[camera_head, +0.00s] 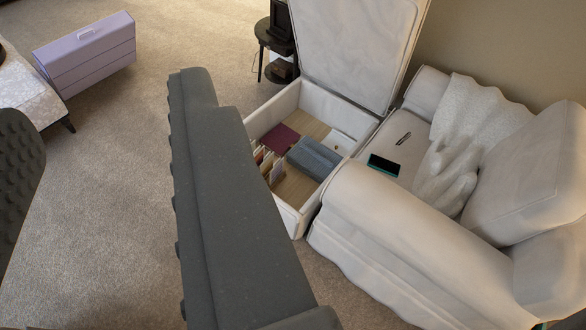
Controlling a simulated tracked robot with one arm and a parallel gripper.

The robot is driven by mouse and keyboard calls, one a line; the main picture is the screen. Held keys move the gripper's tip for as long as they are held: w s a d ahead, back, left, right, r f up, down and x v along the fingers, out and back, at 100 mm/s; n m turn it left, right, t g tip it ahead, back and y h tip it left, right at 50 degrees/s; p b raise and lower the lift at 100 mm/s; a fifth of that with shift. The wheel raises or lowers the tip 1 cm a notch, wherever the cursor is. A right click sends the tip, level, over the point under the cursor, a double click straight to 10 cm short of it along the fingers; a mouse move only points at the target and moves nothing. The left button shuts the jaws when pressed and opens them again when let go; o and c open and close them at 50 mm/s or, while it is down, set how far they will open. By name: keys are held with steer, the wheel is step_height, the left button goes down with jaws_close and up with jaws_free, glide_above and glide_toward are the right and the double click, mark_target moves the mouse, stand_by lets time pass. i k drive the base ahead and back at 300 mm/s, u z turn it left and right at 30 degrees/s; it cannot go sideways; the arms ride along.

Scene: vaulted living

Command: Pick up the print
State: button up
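I cannot tell for sure which thing is the print. Candidates lie in the open white storage box (291,211): a flat dark red item (279,138), a small pale flat item (338,141) in the far right corner, and several upright cards or files (268,165) partly hidden by my right finger. My gripper (105,115) is open, with one dark grey finger at the left edge and a long one across the middle. Only carpet, the lilac case and part of a bed or bench show between them. Nothing is held.
A blue-grey folded item (313,158) lies in the box, whose lid (352,45) stands raised. A pale armchair (400,235) stands right of it, with a phone (384,165) on it. A lilac case (88,55) and black side table (266,40) stand farther back.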

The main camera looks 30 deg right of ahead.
mark_target(267, 164)
steer(key=z, duration=0.4)
steer(key=i, duration=1)
